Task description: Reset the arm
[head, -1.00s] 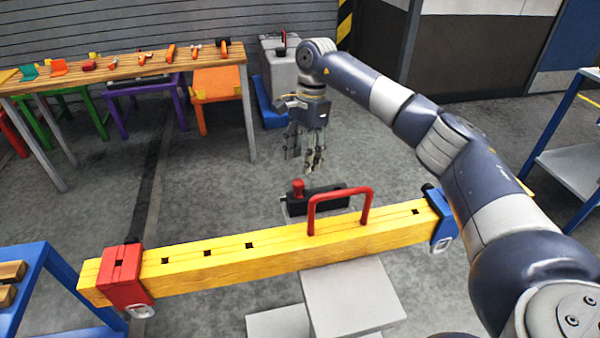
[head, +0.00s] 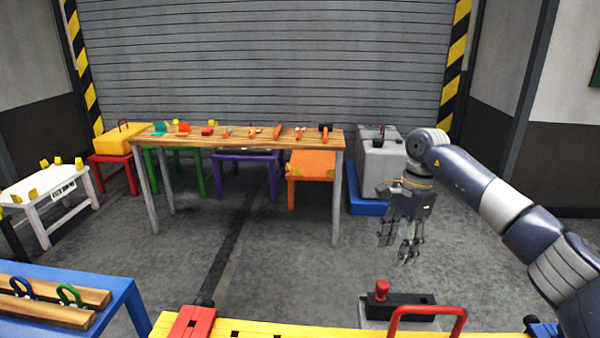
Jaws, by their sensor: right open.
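My right gripper (head: 407,250) hangs open and empty in the head view, fingers pointing down. It is above the grey floor, beyond the yellow beam (head: 290,331) and over the far side of the black block with a red knob (head: 400,303). My right arm comes in from the right edge and bends down at the wrist. The beam has a red handle (head: 428,312) and a red clamp (head: 190,323) at its left; its lower part is cut off by the frame. My left gripper is not in view.
A wooden-topped table (head: 240,139) with small tools stands at the back. A grey casting (head: 380,160) sits on a blue base right of it. A blue bench (head: 100,300) with ring bolts is at lower left, a white table (head: 50,190) behind it. Open floor lies between.

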